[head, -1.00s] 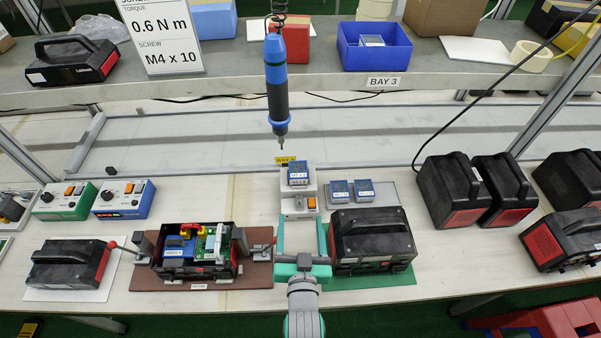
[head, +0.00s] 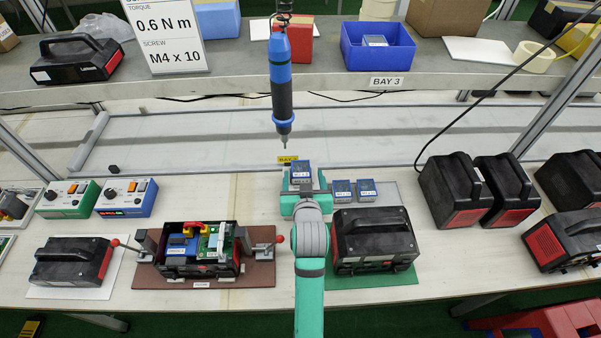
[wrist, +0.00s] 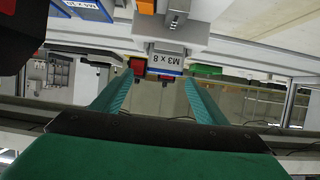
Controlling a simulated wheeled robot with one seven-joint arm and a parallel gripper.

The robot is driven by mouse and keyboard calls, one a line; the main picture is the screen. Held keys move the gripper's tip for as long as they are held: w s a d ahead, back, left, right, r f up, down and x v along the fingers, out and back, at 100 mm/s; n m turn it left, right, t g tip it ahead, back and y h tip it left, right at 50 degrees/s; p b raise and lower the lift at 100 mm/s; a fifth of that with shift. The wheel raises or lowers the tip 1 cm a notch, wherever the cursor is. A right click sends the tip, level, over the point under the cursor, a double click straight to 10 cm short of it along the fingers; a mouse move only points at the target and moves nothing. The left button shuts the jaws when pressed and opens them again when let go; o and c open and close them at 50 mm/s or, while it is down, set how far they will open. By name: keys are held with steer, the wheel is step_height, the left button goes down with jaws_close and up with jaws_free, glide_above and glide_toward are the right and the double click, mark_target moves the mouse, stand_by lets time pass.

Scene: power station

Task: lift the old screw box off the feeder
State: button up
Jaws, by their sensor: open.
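The old screw box (head: 301,168) is a small blue and grey box on top of the feeder. In the wrist view, the box (wrist: 165,62) shows upside down with the label M3 x 8. The pale feeder (wrist: 145,32) shows in the wrist view with an orange part; in the head view my arm hides most of it. My gripper (head: 302,186) is open at the near side of the box. In the wrist view the green fingers of my gripper (wrist: 155,88) point towards the box, wide apart, with the box beyond and between their tips.
Two similar blue boxes (head: 354,190) stand on a grey mat just right of the feeder. A black and red case (head: 374,240) stands close to the right of my arm. An open device (head: 205,250) is at left. A screwdriver (head: 282,90) hangs above, behind the box.

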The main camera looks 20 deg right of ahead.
mark_target(301, 170)
steer(key=shift+a+x, duration=0.15)
steer(key=shift+x, duration=1.35)
steer(key=shift+a+x, duration=0.1)
steer(key=shift+x, duration=1.45)
steer(key=c, duration=1.2)
